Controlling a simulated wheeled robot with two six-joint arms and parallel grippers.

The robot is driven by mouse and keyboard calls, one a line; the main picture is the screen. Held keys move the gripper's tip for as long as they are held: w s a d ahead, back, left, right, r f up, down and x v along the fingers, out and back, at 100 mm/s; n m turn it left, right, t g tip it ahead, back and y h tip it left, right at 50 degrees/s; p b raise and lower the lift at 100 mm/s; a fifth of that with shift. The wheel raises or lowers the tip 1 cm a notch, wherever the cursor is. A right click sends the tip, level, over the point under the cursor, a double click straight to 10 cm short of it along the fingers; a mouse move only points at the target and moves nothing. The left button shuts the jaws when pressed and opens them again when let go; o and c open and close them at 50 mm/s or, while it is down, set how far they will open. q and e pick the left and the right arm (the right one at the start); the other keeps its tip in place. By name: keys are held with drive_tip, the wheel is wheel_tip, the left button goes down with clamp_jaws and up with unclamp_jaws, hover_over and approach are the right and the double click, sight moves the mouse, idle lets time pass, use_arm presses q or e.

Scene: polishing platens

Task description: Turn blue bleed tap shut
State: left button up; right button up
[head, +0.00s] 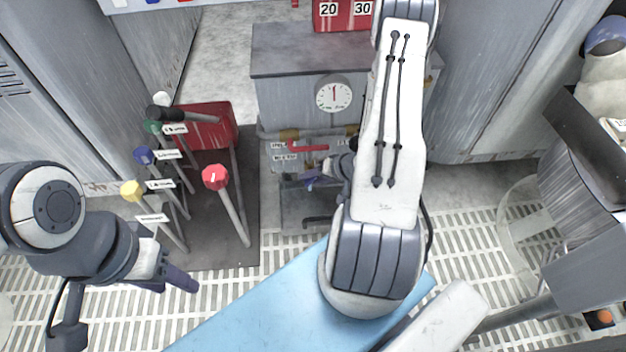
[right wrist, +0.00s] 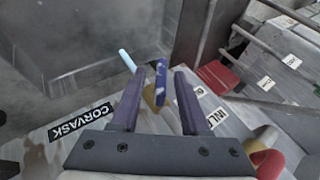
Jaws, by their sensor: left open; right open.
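In the right wrist view a blue bar-like handle (right wrist: 164,92), which looks like the blue bleed tap, stands between the two fingers of my right gripper (right wrist: 158,76). A brass piece (right wrist: 150,97) shows beside it. The fingers are apart on either side of the handle; I cannot tell whether either touches it. In the head view my right gripper (head: 318,177) is small and partly hidden by my right arm, in front of the grey cabinet's pipework. The tap cannot be made out clearly there. My left gripper (head: 168,281) is open and empty above the grated floor at the left.
A red tap handle (head: 308,147) sits on the pipe below a round gauge (head: 333,95). Left of the cabinet stand several levers, including a red-knobbed one (head: 215,178) and a blue-knobbed one (head: 144,155). A light blue surface (head: 250,307) lies in front. Grated floor is open at lower left.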

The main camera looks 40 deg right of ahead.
clamp_jaws()
drive_tip(key=shift+d+r+p, duration=0.1)
drive_tip(key=shift+r+p, duration=0.05)
drive_tip(key=shift+p, duration=0.3)
drive_tip(key=t+y+p, duration=0.1)
drive_tip(key=p, duration=0.2)
drive_tip(key=shift+m, duration=0.3)
drive_tip(key=shift+d+t+y+p, duration=0.1)
drive_tip(key=shift+t+y+p, duration=0.35)
drive_tip(key=shift+y, duration=0.15)
drive_tip(key=shift+f+t+y, duration=0.25)
drive_tip(key=shift+t+y, duration=0.1)
drive_tip(key=shift+y, duration=0.15)
unclamp_jaws()
